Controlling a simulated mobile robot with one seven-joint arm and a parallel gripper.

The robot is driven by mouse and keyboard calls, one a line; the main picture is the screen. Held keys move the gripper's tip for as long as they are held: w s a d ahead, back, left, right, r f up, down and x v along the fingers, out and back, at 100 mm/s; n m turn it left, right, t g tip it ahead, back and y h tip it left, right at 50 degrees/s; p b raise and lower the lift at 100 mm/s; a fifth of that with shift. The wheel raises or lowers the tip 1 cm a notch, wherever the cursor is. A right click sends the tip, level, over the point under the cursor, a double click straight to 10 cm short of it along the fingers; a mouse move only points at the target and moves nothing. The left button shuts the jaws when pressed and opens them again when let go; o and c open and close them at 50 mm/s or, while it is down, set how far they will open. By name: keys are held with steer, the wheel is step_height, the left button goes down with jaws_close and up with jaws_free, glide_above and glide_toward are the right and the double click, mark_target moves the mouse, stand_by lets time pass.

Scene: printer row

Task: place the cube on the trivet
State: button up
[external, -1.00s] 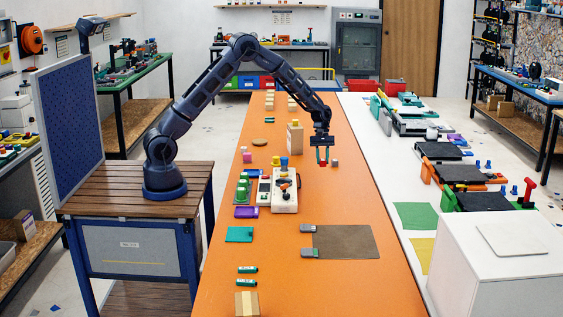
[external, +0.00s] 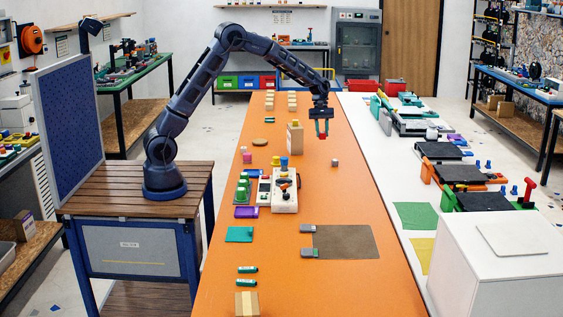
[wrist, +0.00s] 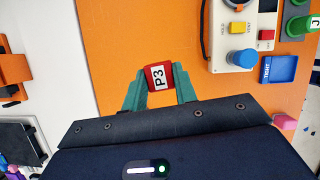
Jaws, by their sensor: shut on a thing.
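A small red cube (wrist: 160,78) with a white label reading P3 is held between the green fingertips of my gripper (wrist: 159,88) in the wrist view. In the external view my gripper (external: 322,130) hangs over the orange table with the red cube (external: 322,135) low between its fingers, above the tabletop. A flat round brown disc, which looks like the trivet (external: 260,142), lies bare on the table to the left of my gripper. The disc does not show in the wrist view.
A tan box (external: 295,138) stands between the disc and my gripper. A pinkish block (external: 335,163) lies in front of the gripper. A control box (external: 286,190) and a dark mat (external: 345,242) are nearer the camera.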

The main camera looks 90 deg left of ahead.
steer(key=s+a+n+t, duration=0.1)
steer(key=s+a+n, duration=0.3)
steer(key=a, duration=1)
steer(key=r+n+t+y, duration=0.2)
steer(key=n+t+y, duration=0.15)
steer(key=n, duration=0.95)
glide_above(262, 141)
steer(key=s, duration=0.2)
steer(key=shift+g+y, duration=0.25)
steer(key=shift+y, duration=0.2)
steer(key=f, duration=1.9)
steer(key=shift+w+a+f, duration=0.1)
steer(key=shift+a+f, duration=0.15)
steer(key=shift+f, duration=0.15)
steer(key=shift+f, duration=0.15)
steer(key=o, duration=0.9)
steer(key=shift+o, duration=0.2)
